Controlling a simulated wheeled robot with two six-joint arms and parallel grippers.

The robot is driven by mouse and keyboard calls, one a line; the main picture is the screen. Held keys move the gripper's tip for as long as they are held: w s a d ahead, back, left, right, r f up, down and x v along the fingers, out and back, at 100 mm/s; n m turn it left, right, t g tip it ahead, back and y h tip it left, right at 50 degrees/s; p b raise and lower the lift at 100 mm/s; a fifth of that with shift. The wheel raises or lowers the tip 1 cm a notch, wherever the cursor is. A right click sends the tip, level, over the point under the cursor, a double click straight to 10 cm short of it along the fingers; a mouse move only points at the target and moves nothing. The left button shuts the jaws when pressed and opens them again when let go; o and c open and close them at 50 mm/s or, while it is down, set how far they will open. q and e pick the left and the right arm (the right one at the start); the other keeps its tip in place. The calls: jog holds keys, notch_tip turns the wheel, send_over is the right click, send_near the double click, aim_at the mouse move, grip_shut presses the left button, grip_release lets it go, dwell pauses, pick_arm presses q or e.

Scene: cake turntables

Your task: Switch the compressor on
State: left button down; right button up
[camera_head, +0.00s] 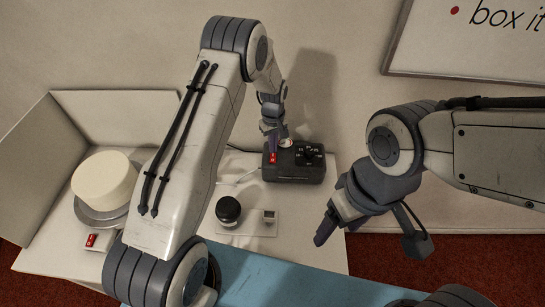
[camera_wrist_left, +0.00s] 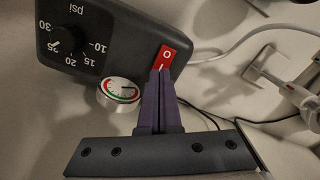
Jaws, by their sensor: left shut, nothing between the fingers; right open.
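The compressor (camera_head: 296,168) is a dark grey box at the back of the white table. Its red rocker switch (camera_head: 272,158), marked O and I, shows large in the left wrist view (camera_wrist_left: 174,55). A round pressure gauge (camera_wrist_left: 119,91) and a black psi dial (camera_wrist_left: 66,40) are beside it. My left gripper (camera_wrist_left: 160,74) is shut and empty, its fingertips at the I end of the switch; whether they touch it I cannot tell. In the head view my left gripper (camera_head: 271,137) is just behind the switch. My right gripper (camera_head: 328,228) is open and empty, in front of the compressor.
A white cake (camera_head: 104,179) stands on a turntable (camera_head: 101,214) inside white panels at left, with another red switch (camera_head: 91,240) in front. A black round pot (camera_head: 228,209) and a small clear-and-white item (camera_head: 268,216) stand mid-table. A whiteboard (camera_head: 455,50) hangs behind.

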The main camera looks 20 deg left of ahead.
pick_arm(q)
jog(key=shift+f+b, duration=0.75)
jog(key=shift+f, duration=0.3)
jog(key=shift+r, duration=0.15)
dwell(0.3)
jog(key=shift+r+p, duration=2.25)
jog(key=shift+r, duration=1.2)
jog(key=s+d+r+m+b, duration=0.5)
jog(key=s+d+r+m, duration=0.2)
jog(key=s+d+r, duration=0.55)
jog(key=s+a+m+h+b, duration=0.1)
jog(key=s+m+b, duration=0.3)
jog(key=s, duration=1.9)
jog(key=m, duration=0.4)
jog(key=shift+a+r+m, duration=0.15)
jog(key=shift+a+m, duration=0.15)
